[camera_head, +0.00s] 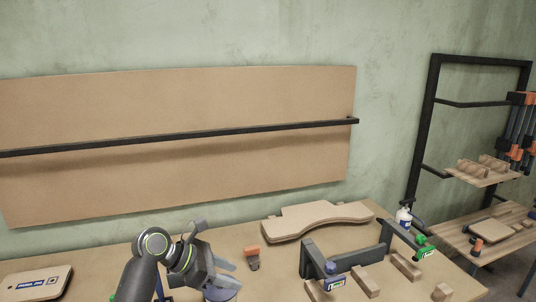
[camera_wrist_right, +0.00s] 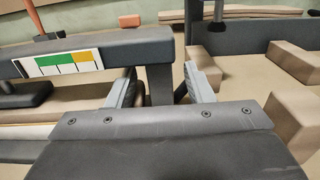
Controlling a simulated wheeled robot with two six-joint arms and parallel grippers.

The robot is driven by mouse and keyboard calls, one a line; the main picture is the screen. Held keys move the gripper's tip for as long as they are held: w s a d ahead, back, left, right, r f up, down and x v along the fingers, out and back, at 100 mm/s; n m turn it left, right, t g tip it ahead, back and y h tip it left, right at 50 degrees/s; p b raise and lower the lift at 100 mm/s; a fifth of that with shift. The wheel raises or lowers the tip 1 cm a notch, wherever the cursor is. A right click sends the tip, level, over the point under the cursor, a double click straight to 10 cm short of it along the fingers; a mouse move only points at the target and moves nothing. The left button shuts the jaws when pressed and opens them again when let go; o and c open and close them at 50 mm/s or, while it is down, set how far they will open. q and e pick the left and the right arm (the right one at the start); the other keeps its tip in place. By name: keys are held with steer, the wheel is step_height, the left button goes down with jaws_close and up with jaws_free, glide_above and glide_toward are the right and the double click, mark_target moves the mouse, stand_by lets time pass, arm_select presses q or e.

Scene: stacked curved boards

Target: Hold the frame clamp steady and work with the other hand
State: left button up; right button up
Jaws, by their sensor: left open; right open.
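A dark grey frame (camera_head: 345,262), which looks like the frame clamp, stands on the bench at the right. The right gripper is not clearly visible in the head view.
Stacked curved boards (camera_head: 318,219) lie behind the frame. Wooden blocks (camera_head: 406,266) and a white bottle (camera_head: 403,216) are at the right. A small orange-topped tool (camera_head: 252,257) lies near my left gripper. A labelled board (camera_head: 38,284) lies far left. A shelf rack (camera_head: 420,150) stands beyond.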

steer(key=shift+p+v, duration=1.15)
steer(key=shift+v, duration=2.9)
steer(key=shift+o, duration=0.2)
steer(key=shift+w, duration=0.1)
steer(key=o, duration=0.5)
